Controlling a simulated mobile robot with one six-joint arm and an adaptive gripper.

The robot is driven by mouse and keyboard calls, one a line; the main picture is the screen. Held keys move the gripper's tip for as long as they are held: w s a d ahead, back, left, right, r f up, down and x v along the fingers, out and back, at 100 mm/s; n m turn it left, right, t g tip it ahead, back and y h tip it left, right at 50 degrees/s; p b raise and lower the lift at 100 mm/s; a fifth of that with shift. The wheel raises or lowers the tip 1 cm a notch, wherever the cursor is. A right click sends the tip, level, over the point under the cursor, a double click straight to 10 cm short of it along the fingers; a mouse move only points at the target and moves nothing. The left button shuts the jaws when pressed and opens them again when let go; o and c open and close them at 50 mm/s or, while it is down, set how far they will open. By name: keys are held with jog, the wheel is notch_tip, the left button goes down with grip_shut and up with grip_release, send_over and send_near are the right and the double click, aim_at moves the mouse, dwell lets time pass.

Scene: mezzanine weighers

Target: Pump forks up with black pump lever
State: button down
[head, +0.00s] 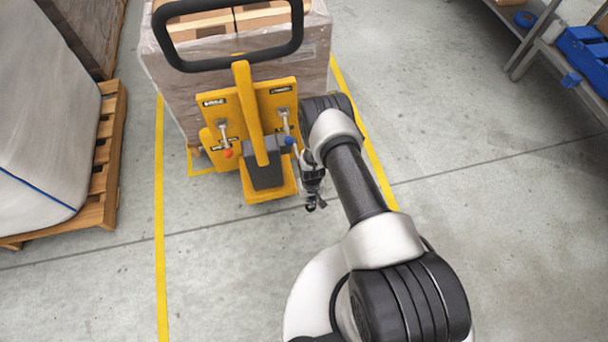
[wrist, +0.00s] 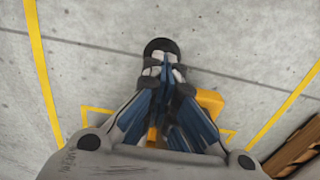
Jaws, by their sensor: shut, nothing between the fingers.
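A yellow pallet truck (head: 250,110) with a black loop handle (head: 228,64) on a yellow post stands in the head view. A short lever with a red knob (head: 228,153) is on its left side, and one with a blue knob (head: 290,140) on its right. A dark block (head: 263,165) sits low in the middle. My gripper (head: 311,203) points down just right of the truck's front, shut and empty.
Wrapped boxes (head: 180,85) stand behind the truck. A wrapped load on a wooden pallet (head: 106,150) is at the left. A bench with blue bins (head: 585,50) is at the upper right. The floor in front, between yellow lines (head: 159,230), is clear.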

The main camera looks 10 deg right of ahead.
notch_tip(320, 180, down, 4)
jog(key=shift+f, duration=0.2)
notch_tip(320, 180, up, 22)
jog(key=p, duration=1.4)
jog(key=shift+p, duration=0.3)
jog(key=shift+w+r, duration=0.1)
